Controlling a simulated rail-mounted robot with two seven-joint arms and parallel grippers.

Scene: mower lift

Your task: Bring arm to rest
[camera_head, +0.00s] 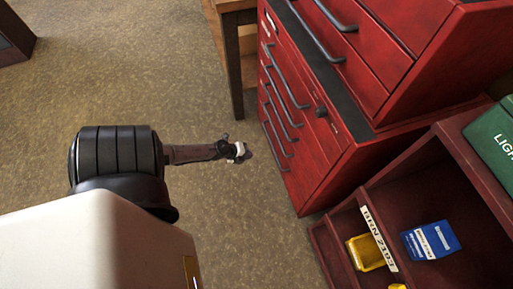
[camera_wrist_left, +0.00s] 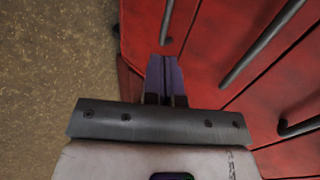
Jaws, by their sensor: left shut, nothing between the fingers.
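My left gripper (camera_head: 242,151) is at the end of my left arm, over the brown floor. It points right, toward the front of the red tool cabinet (camera_head: 327,165), with a gap between them in the head view. In the left wrist view the fingers of my left gripper (camera_wrist_left: 163,66) are together, with nothing between them. Red drawer fronts (camera_wrist_left: 205,60) with dark handles lie beyond the fingertips in that view. My right gripper is in neither view.
A wooden table (camera_head: 233,50) stands at the top, beside the cabinet. A red shelf unit (camera_head: 322,243) at the lower right holds a yellow bin (camera_head: 366,253) and a blue box (camera_head: 431,241). A green box (camera_head: 493,139) sits at the right edge. Open floor (camera_head: 130,60) lies to the left.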

